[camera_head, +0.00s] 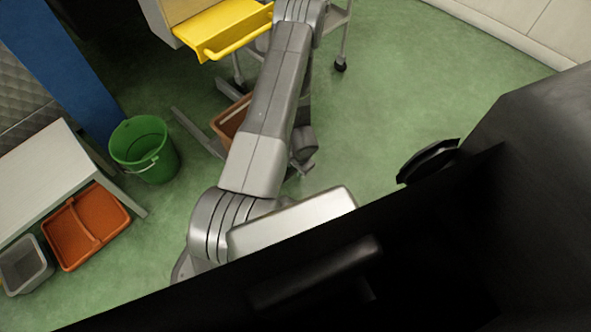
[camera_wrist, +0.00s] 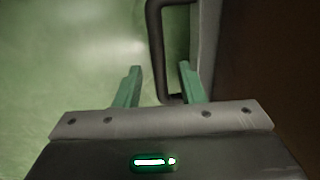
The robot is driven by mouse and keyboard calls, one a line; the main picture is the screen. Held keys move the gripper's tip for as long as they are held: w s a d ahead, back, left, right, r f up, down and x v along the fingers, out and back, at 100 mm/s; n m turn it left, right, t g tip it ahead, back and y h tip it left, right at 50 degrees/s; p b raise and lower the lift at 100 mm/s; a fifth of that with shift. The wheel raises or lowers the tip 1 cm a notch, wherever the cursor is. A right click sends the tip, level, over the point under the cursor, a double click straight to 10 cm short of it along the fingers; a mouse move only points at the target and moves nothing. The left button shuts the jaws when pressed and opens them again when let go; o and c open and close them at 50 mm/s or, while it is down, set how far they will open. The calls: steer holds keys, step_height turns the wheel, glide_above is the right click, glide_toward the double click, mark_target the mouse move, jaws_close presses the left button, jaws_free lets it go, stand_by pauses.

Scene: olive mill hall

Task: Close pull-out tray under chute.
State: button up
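A yellow pull-out tray (camera_head: 226,22) with a yellow bar handle (camera_head: 238,43) sticks out of a cream housing at the top of the head view. The chute cannot be made out. My gripper (camera_wrist: 159,68) shows in the wrist view with its two green fingers apart. A dark bar handle (camera_wrist: 156,50) on a panel edge appears between the fingertips. I see no contact, and cannot tell its depth or whether it belongs to the tray. In the head view my arm runs up past the tray's right side, and my gripper is not seen.
A green bucket (camera_head: 144,150) stands on the floor at left, beside a blue post (camera_head: 62,65). A white table (camera_head: 42,185) has an orange crate (camera_head: 88,228) and a grey bin (camera_head: 24,266) by it. Another brown crate (camera_head: 228,122) is partly behind my arm.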

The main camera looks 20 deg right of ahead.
steer(key=shift+f, duration=0.25)
jaws_close()
steer(key=shift+w+r, duration=0.1)
